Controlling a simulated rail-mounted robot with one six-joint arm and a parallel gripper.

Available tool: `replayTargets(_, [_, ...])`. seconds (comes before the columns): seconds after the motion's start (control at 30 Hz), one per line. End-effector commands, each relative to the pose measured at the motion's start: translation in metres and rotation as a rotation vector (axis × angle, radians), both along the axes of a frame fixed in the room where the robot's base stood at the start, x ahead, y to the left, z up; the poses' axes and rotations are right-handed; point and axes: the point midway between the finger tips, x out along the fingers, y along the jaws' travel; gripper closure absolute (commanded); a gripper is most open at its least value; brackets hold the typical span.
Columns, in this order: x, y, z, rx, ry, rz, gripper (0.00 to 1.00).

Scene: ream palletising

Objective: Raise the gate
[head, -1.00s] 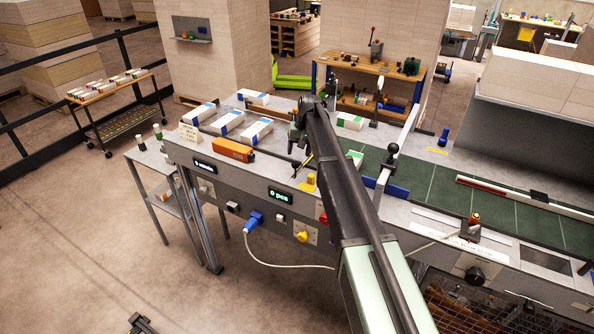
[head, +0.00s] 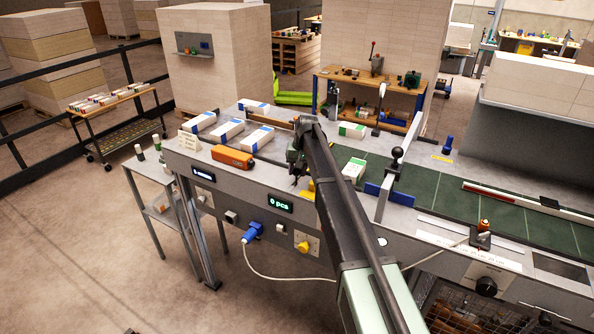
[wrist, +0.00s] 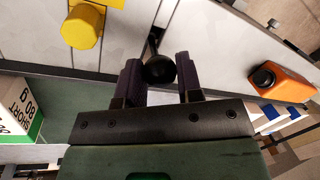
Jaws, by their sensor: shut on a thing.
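My gripper (head: 296,176) is low over the near side of the bench, between the orange box and the yellow knob. In the wrist view its fingers (wrist: 160,76) are shut on a black ball knob (wrist: 160,69). What the knob is fixed to is mostly hidden; a dark slot runs behind it. A thin pale upright plate (head: 384,203), which looks like a gate, stands across the green belt (head: 430,203). A separate black ball handle (head: 397,153) rises beside it.
The orange box (head: 232,157) and yellow knob (wrist: 82,26) flank my gripper. A green-labelled ream (head: 354,170) lies on the belt left of the plate. Several blue-labelled reams (head: 228,131) lie at the left. A blue block (head: 372,191) is by the plate.

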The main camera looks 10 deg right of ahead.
Motion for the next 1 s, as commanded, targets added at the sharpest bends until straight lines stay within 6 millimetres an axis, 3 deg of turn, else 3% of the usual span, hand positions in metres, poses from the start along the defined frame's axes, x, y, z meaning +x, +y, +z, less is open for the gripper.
replayTargets(0.3, [0.0, 0.0, 0.035, 0.0, -0.001, 0.0, 1.0])
replayTargets(0.57, [0.001, 0.0, 0.031, 0.001, -0.003, -0.001, 1.0])
replayTargets(0.6, [0.001, 0.0, 0.031, 0.001, -0.003, -0.001, 0.62])
replayTargets(0.73, [0.001, 0.0, 0.03, 0.001, -0.002, 0.0, 0.42])
replayTargets(1.0, [0.0, 0.0, 0.031, 0.0, -0.001, 0.0, 0.42])
